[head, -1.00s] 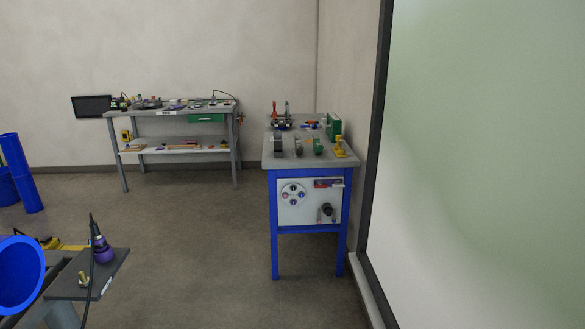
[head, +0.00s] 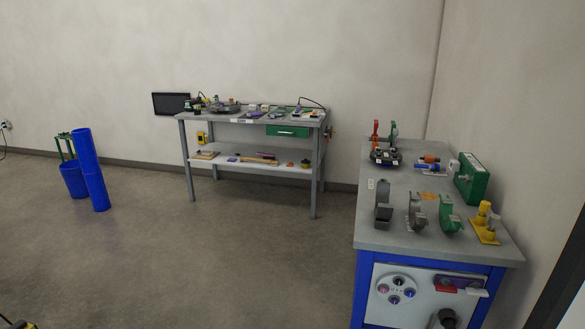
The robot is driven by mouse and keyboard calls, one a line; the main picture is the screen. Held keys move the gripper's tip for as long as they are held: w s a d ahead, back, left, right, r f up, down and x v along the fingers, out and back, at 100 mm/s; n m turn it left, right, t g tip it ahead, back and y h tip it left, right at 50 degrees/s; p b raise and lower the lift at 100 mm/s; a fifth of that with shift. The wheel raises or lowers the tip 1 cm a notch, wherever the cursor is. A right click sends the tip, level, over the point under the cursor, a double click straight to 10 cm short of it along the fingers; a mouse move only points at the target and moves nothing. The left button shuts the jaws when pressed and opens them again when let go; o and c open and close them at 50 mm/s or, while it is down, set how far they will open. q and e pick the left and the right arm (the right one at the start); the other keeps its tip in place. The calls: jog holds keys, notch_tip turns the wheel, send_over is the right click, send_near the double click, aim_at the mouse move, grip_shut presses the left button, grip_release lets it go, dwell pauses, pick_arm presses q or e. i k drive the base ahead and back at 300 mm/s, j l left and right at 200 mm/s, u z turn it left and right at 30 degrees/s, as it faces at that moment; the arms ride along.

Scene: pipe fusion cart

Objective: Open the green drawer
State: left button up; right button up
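The green drawer (head: 287,131) is a small green box front under the right part of the grey workbench's top (head: 225,118). It looks shut, with a small pale handle on its front. The bench stands against the far wall, some way off across the floor.
A blue-framed cart (head: 436,244) with pipe clamps and a green box (head: 471,179) stands close on the right. The floor (head: 220,255) between me and the grey bench is clear.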

aim_at(298, 132)
jog(key=i+j+u, duration=0.2)
jog(key=i, duration=0.4)
jog(key=i+u, duration=0.25)
jog(key=i, duration=0.4)
jog(key=i+l+u, duration=0.2)
jog(key=i, duration=0.4)
jog(key=i+u, duration=0.2)
jog(key=i, duration=0.45)
